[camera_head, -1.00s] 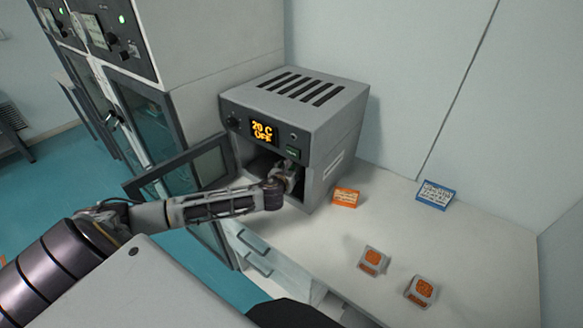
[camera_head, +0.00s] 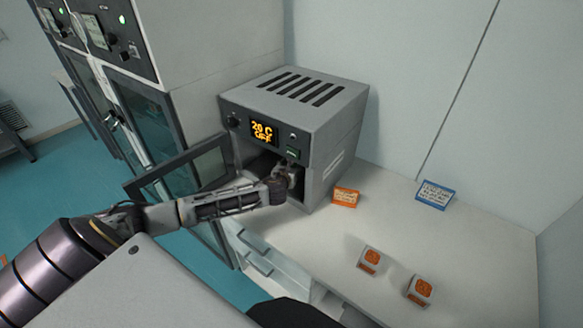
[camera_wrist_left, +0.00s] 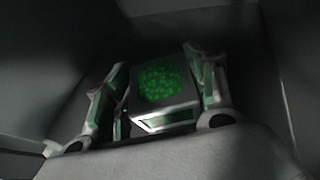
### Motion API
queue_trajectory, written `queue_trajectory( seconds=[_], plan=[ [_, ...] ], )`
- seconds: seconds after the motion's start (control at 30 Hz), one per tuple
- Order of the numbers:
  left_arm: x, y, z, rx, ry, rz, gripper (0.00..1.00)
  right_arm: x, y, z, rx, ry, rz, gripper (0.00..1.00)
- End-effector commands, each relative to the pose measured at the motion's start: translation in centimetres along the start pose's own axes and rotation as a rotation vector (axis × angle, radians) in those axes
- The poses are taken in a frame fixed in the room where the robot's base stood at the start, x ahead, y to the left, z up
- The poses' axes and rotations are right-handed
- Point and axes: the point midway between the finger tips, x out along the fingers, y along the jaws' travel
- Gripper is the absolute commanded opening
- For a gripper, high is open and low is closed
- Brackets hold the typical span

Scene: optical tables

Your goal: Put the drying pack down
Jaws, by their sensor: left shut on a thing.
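The drying pack (camera_wrist_left: 162,84) shows in the left wrist view as a small grey block with a round window of green beads. My left gripper (camera_wrist_left: 160,95) has a finger on each side of it and is shut on it. In the head view my left arm reaches through the open door into the grey oven, and the gripper (camera_head: 287,178) is mostly hidden inside. The pack is hidden in that view. The dim oven interior surrounds the gripper, and I cannot tell whether the pack touches the oven floor. My right gripper is not in view.
The oven (camera_head: 310,110) reads 20 C OFF, and its glass door (camera_head: 185,170) hangs open at the left. Two packs with orange windows (camera_head: 370,260) (camera_head: 420,290) stand on the white bench. An orange sign (camera_head: 345,196) and a blue sign (camera_head: 434,194) stand behind them.

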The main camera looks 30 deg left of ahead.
Motion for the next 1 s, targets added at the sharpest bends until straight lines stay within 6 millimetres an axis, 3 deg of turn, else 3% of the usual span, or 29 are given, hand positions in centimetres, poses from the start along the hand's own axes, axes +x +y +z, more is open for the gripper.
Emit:
queue_trajectory(
  seconds=[0.03, 0.07, 0.23, 0.67, 1.0],
  plan=[
    [0.1, 0.0, -0.1, 0.000, 0.000, 0.000, 0.28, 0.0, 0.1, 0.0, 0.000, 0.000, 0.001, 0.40],
    [0.1, 0.0, -0.1, 0.000, 0.000, 0.000, 0.56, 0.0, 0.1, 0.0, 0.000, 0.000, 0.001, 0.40],
    [0.0, 0.0, -0.1, 0.000, 0.000, 0.000, 0.77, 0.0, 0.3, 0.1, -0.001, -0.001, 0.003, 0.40],
    [-0.1, 0.0, 0.1, 0.000, 0.000, 0.000, 0.77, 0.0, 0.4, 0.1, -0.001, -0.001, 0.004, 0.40],
    [-1.9, 0.0, 0.0, 0.002, 0.001, 0.000, 0.77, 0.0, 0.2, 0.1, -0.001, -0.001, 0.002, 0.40]
  ],
)
